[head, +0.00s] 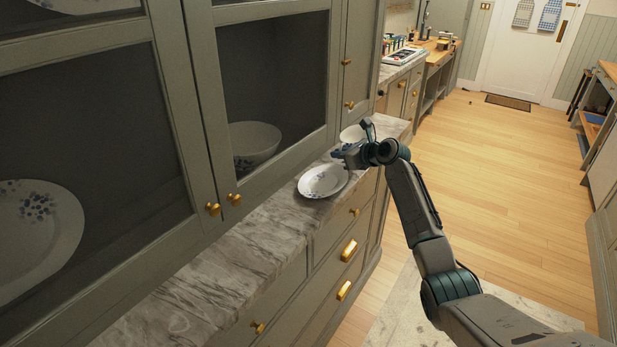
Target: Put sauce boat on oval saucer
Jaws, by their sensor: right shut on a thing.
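The oval saucer (322,181), white with a blue pattern, lies on the marble counter below the glass cabinet. My right gripper (346,156) is just above and behind the saucer's far right edge, with the arm reaching in from the lower right. It is shut on a white piece, which looks like the sauce boat (351,132). The gripper and wrist hide much of this piece, so its full shape and exact grip cannot be seen. Whether it touches the saucer or counter is unclear. My left gripper is not in view.
The cabinet's glass doors (108,140) rise close on the left, with a white bowl (254,141) and a patterned plate (38,240) behind the glass. The marble counter (220,262) is bare in front of the saucer. Wooden floor (480,170) lies open to the right.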

